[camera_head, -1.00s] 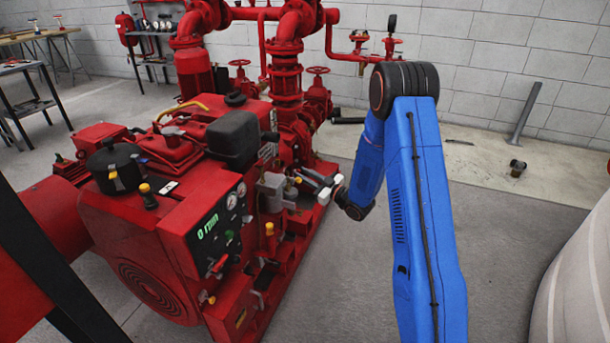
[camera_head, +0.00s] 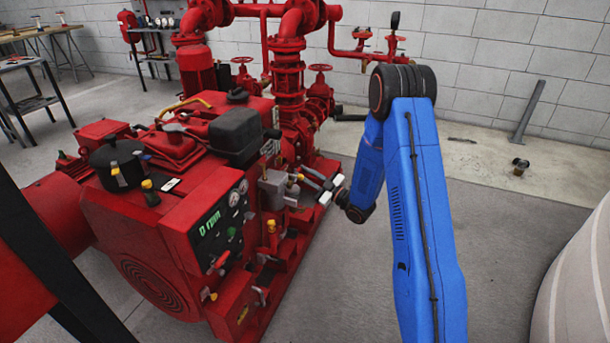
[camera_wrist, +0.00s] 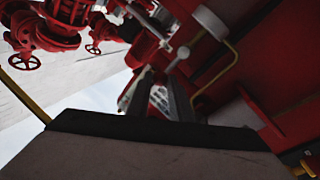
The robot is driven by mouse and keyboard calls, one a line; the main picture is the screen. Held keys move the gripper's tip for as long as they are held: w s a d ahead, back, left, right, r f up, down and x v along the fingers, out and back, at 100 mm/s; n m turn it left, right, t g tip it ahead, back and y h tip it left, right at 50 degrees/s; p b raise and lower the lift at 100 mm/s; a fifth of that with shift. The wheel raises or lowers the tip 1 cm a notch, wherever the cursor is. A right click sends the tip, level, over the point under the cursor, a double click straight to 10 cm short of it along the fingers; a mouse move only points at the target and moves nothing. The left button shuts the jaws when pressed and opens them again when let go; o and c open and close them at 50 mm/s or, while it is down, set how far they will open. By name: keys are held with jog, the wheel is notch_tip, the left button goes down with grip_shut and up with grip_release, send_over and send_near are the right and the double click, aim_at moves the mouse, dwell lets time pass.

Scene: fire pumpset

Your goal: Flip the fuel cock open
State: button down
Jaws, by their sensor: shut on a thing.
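The red pumpset engine (camera_head: 160,220) fills the left and middle of the head view. On its near right side, a grey fitting (camera_head: 271,188) with small yellow-tipped parts stands beside my gripper (camera_head: 312,178). My gripper reaches in from the right at the end of the blue arm. In the wrist view, my gripper's fingers (camera_wrist: 160,100) are closed around the end of a thin grey lever (camera_wrist: 178,60) with a round knob, which looks like the fuel cock's handle. The contact is dark and small, and the cock's body is hard to make out.
The panel (camera_head: 220,222) with gauges and a green display is left of my gripper. Red pipes and handwheel valves (camera_head: 320,75) stand behind. A grey post (camera_head: 527,110) leans by the wall. Floor (camera_head: 510,240) right of the arm is clear.

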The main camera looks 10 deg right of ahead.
jog(key=c, duration=1.6)
grip_release()
jog(key=v, duration=1.7)
jog(key=shift+s+d+f, duration=0.1)
jog(key=shift+s+d, duration=0.05)
jog(key=shift+s, duration=0.05)
